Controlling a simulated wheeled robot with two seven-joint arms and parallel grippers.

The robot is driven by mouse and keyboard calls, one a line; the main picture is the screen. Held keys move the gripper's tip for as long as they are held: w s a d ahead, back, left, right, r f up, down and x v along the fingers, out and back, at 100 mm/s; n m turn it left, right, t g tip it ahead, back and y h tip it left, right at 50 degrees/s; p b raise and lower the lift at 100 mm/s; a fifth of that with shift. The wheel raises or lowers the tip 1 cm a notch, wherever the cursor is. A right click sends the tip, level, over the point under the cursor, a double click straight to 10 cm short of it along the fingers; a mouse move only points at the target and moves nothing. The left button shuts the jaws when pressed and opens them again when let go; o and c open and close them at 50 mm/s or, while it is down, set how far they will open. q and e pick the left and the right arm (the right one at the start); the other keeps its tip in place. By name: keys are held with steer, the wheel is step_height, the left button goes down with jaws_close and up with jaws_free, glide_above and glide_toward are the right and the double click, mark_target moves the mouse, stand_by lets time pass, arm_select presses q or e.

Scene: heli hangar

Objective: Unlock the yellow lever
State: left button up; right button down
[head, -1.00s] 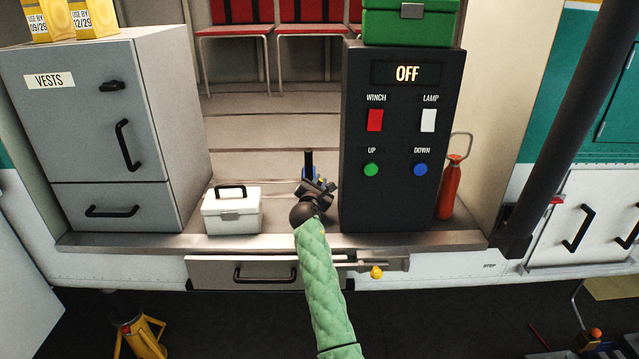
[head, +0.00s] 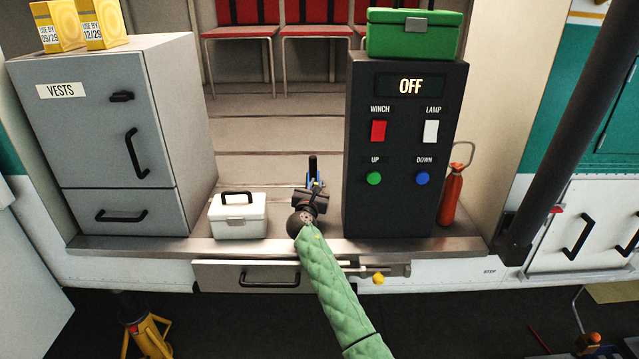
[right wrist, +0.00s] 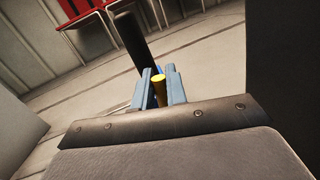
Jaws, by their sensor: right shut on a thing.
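The yellow lever (right wrist: 158,92) shows in the right wrist view as a short yellow cylinder, standing between the two blue fingers of my right gripper (right wrist: 158,101). The fingers are shut on it. A thick black upright post (right wrist: 130,38) stands just behind them; it also shows in the head view (head: 312,167). My left gripper is not in view.
The black control panel (head: 400,205) reads OFF and stands close on the right. A white case (head: 238,226) and grey cabinet (head: 110,200) stand left. A yellow knob (head: 378,279) sits below the sill (head: 400,247). A red cylinder (head: 451,200) stands right of the panel.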

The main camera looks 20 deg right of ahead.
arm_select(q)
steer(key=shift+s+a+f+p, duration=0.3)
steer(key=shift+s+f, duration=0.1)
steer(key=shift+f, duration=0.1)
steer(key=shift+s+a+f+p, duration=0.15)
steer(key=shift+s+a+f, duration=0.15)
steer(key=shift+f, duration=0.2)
arm_select(e)
steer(key=shift+w+a+n, duration=0.15)
steer(key=shift+a+n, duration=0.35)
steer(key=shift+n, duration=0.5)
steer(key=c, duration=1.4)
jaws_free()
steer(key=shift+c, duration=0.2)
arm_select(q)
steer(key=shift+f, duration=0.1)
